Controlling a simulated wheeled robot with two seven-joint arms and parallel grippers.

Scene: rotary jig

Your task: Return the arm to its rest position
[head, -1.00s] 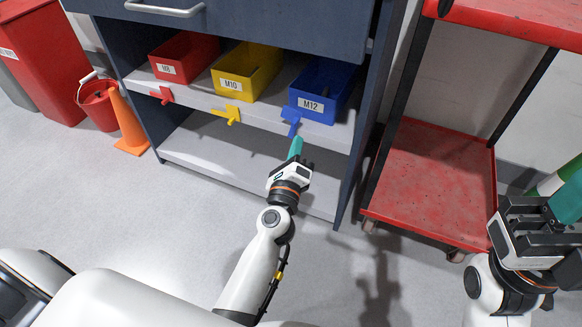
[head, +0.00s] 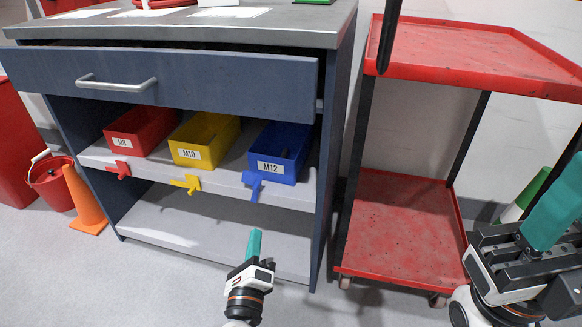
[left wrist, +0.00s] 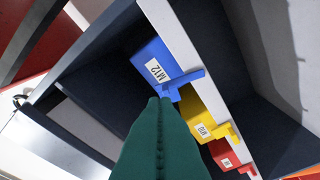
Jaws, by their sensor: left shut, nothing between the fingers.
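My left gripper (head: 254,243) has teal fingers. It is in front of the cabinet's lower shelf in the head view, below the blue bin, shut and empty. In the left wrist view its fingers (left wrist: 158,105) are pressed together, and their tips overlap the blue tab of the M12 bin in the picture. My right gripper (head: 550,215) is at the right edge of the head view, beside the red cart. It is partly cut off, and its finger gap does not show.
The cabinet shelf holds a red M8 bin (head: 140,130), a yellow M10 bin (head: 203,140) and a blue M12 bin (head: 277,152). The drawer (head: 200,80) above stands partly open. A red cart (head: 400,220) is at right. A cone (head: 82,203) and bucket (head: 50,183) stand left.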

